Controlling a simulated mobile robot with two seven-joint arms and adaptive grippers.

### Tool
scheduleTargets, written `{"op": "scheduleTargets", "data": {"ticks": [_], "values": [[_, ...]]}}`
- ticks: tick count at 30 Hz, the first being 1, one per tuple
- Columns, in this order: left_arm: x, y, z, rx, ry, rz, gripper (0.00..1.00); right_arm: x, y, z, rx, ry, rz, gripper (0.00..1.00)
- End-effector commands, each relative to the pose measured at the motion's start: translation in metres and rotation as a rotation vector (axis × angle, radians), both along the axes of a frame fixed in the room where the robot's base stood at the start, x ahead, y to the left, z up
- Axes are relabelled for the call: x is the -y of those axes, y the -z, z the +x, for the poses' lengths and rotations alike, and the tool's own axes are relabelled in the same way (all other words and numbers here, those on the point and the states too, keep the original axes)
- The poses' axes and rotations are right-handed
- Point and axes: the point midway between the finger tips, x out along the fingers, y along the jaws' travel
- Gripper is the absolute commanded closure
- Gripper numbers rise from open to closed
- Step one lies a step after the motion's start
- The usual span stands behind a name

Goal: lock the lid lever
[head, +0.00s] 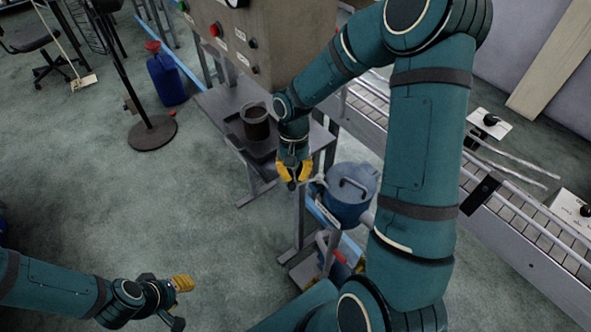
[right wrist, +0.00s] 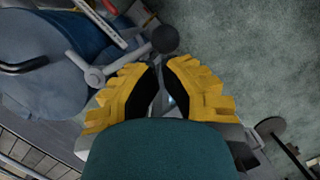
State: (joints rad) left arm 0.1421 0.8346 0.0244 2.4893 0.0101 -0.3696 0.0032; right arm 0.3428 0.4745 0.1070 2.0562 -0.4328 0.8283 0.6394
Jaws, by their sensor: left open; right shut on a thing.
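The blue tank (head: 346,205) with its domed blue lid (head: 352,180) stands right of center in the head view. The lid lever (right wrist: 128,60) is a pale rod ending in a black ball knob (right wrist: 165,39), and shows beside the lid in the right wrist view. My right gripper (head: 293,180) is at the lever's knob end, left of the lid, with its yellow fingers shut on the lever. The exact contact is partly hidden by the fingers. My left gripper (head: 184,303) is open and empty over the floor at lower left.
A dark cylindrical pot (head: 255,125) stands on a metal stand under the control box (head: 240,35). A roller conveyor (head: 530,225) runs along the right. A blue jug (head: 167,82) and a round-based pole stand (head: 152,133) are at upper left.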

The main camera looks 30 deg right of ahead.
Motion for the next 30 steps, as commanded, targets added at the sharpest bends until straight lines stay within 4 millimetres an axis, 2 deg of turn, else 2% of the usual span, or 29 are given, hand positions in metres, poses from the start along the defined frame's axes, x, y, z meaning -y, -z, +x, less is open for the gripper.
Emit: {"op": "scheduleTargets", "data": {"ticks": [18,30], "values": [[0.0,0.01,0.0,0.0,0.0,0.002,0.61,-0.013,0.0,-0.033,0.0,-0.575,0.0,1.0],[0.001,0.014,0.0,-0.001,0.0,0.003,0.61,-0.013,0.0,-0.048,0.001,-0.818,-0.001,1.0]]}}
